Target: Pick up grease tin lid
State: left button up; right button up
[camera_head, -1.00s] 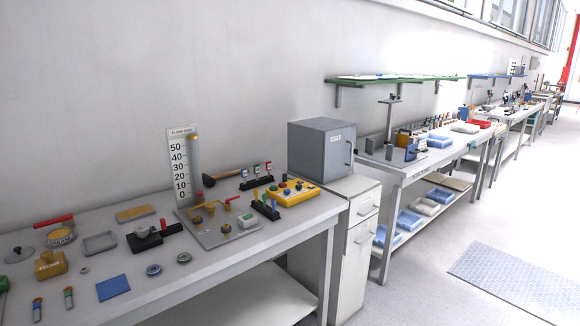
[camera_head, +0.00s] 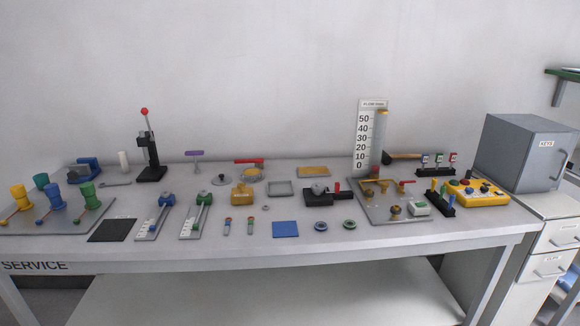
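The grease tin lid (camera_head: 221,181) is a grey round disc with a small dark knob. It lies flat on the bench, left of the grease tin. The grease tin (camera_head: 250,176) is a low round tin with yellow grease showing at its top, so it is open. The lid and tin are apart. A red-handled tool (camera_head: 250,161) lies just behind the tin. Neither of my grippers is in view.
The service bench (camera_head: 300,240) carries many items. A yellow block (camera_head: 242,195) stands in front of the tin, a grey tray (camera_head: 279,188) to its right. A purple-topped T-shaped piece (camera_head: 194,157) stands behind left of the lid. A grey key cabinet (camera_head: 525,152) stands at right.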

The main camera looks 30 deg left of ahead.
aim_at(220, 180)
jog(key=u, duration=1.25)
